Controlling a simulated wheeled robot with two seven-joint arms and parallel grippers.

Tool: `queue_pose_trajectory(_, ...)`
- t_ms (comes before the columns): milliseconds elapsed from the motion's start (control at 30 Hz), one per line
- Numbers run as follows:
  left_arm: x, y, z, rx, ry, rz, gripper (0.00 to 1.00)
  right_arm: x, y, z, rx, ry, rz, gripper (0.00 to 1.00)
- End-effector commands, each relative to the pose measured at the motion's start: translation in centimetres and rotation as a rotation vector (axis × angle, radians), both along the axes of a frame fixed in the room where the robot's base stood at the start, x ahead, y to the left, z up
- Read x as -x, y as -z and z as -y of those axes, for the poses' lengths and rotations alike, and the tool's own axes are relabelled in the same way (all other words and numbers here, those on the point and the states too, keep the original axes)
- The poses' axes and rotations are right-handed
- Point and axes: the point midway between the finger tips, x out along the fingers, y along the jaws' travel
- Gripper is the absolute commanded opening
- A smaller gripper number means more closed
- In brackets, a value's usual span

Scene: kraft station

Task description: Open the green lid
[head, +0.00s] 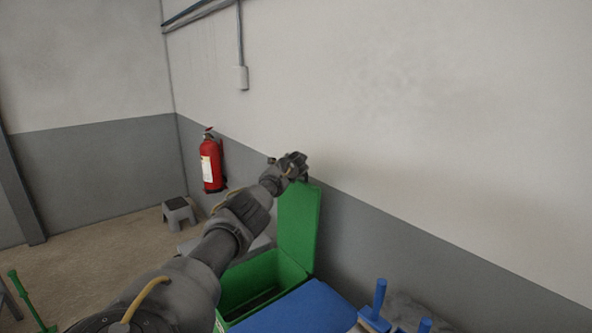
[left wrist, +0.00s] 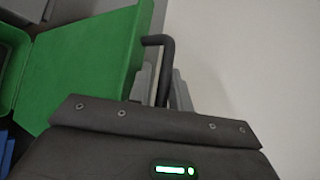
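The green lid (head: 298,225) of the green bin (head: 262,283) stands raised, roughly upright on the wall side, and the bin's mouth shows open. In the left wrist view the lid (left wrist: 90,62) fills the upper left, with a dark bent handle (left wrist: 167,62) at its edge. My left gripper (head: 292,166) is at the top of the lid in the head view. In the left wrist view the grey fingers of my left gripper (left wrist: 163,92) stand close on both sides of the handle and look shut on it. My right gripper is in neither view.
A blue bin lid (head: 300,311) sits beside the green bin, with blue-handled brushes (head: 376,305) to its right. The wall (head: 420,230) is close behind the raised lid. A grey stool (head: 178,213) and a red fire extinguisher (head: 211,165) are farther back. The floor at left is mostly open.

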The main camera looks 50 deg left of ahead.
Motion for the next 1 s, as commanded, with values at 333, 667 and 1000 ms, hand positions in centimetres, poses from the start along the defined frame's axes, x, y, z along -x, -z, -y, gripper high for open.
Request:
queue_pose_trajectory(333,-0.1,0.0,0.1,0.000,0.001,-0.001,0.34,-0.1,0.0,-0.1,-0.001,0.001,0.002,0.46)
queue_pose_trajectory(667,0.6,-0.4,1.2,0.002,0.007,0.000,0.34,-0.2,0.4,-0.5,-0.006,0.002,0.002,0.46)
queue_pose_trajectory(1000,3.5,-2.5,4.3,-0.005,0.005,0.004,0.34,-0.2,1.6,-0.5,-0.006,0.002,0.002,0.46)
